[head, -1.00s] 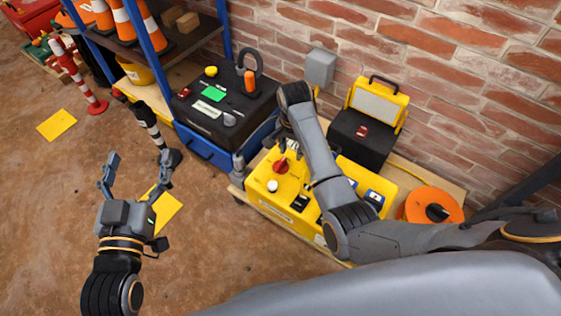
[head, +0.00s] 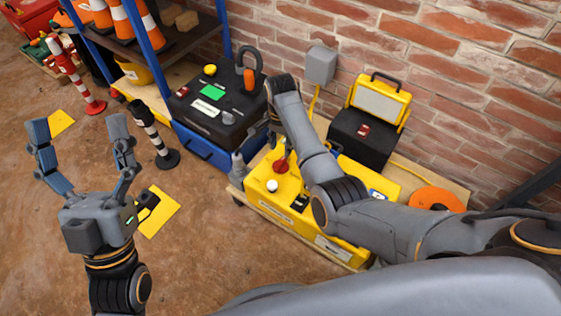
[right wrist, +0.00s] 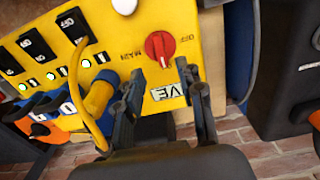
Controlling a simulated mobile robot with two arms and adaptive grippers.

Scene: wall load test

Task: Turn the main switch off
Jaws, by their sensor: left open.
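The main switch (head: 281,166) is a red rotary knob on a yellow power box (head: 262,196). In the right wrist view the red knob (right wrist: 160,47) sits on the yellow panel between printed MAIN and OFF labels. My right gripper (right wrist: 163,80) is open, its two dark fingers pointing at the panel with the knob just past and between their tips. I cannot tell whether they touch it. In the head view my right arm hides much of the box and the right fingers are not clear. My left gripper (head: 78,135) is open and empty above the floor at the left.
Several black rocker switches (right wrist: 73,25) and a yellow cable (right wrist: 80,95) are left of the knob. A black case on a blue box (head: 205,150) stands beside the yellow box. A black-and-white post (head: 155,135) is near my left gripper. A brick wall (head: 450,60) is behind.

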